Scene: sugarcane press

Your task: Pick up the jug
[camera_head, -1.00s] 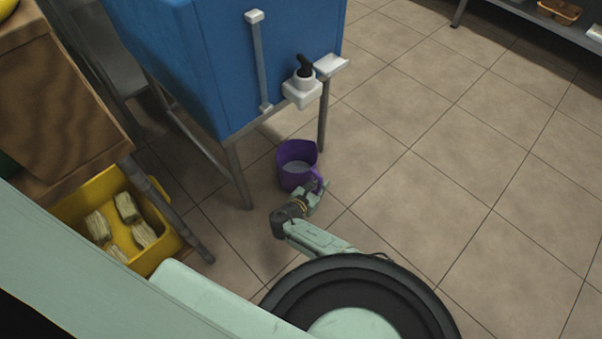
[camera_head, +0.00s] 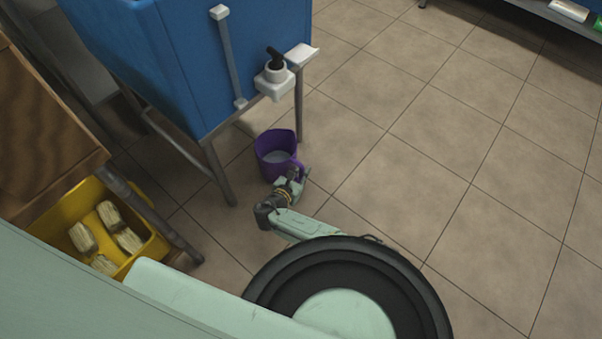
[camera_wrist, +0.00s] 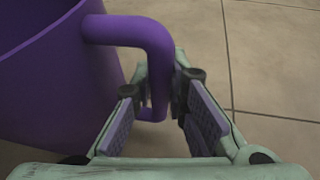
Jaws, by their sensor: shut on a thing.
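The purple jug (camera_head: 270,154) is upright at the foot of the blue tank, below its tap, with pale contents or a pale bottom showing inside. In the wrist view the jug's body (camera_wrist: 62,85) fills the left side and its handle (camera_wrist: 135,32) reaches in between my fingers. My gripper (camera_head: 292,178) is at the jug's handle side, and it also shows in the wrist view (camera_wrist: 162,100). Its fingers are shut on the handle, though the contact is partly hidden. I cannot tell whether the jug's base touches the floor.
The blue tank (camera_head: 190,65) with a white tap (camera_head: 272,82) stands on metal legs just behind the jug. A yellow crate (camera_head: 62,213) with several pale pieces is at the left, beside a wooden-sided table (camera_head: 45,135). The tiled floor (camera_head: 430,150) to the right is clear.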

